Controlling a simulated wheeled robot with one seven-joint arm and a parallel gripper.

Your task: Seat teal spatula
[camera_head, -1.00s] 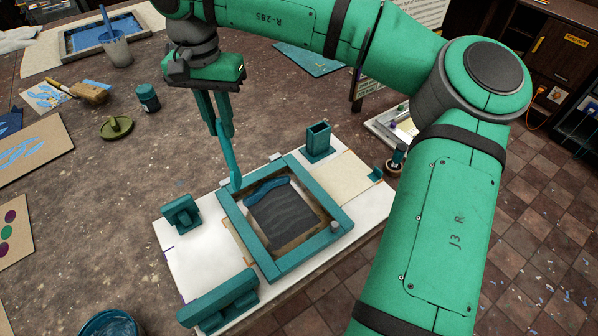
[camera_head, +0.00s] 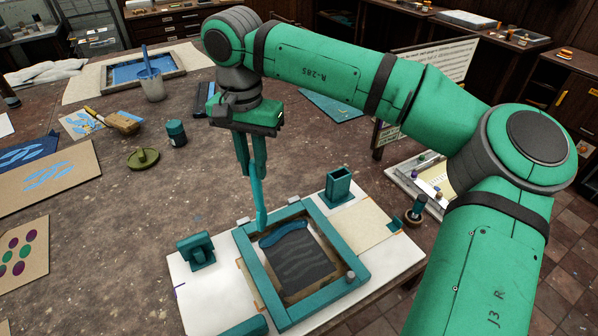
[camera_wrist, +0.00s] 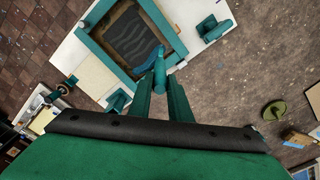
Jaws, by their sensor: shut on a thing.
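My gripper (camera_head: 253,172) points down above the printing board and is shut on the teal spatula (camera_head: 260,208). The spatula hangs nearly upright, its lower end over the upper-left side of the teal screen frame (camera_head: 329,237); whether it touches cannot be told. In the wrist view, the spatula (camera_wrist: 160,72) sits between my fingers, overlapping the frame's edge. A hollow, open-topped teal holder (camera_head: 340,188) stands on the board right of my gripper; in the wrist view it is partly hidden behind a finger. The dark mesh (camera_head: 304,262) carries a blue ink streak (camera_head: 285,234).
A teal bracket (camera_head: 196,251) stands on the white board (camera_head: 212,290) at left. A small dark tool with a teal handle (camera_head: 417,208) stands at the board's right. A teal jar (camera_head: 176,133) and an olive lid (camera_head: 143,158) lie left of my arm. Bare table lies between them and the board.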

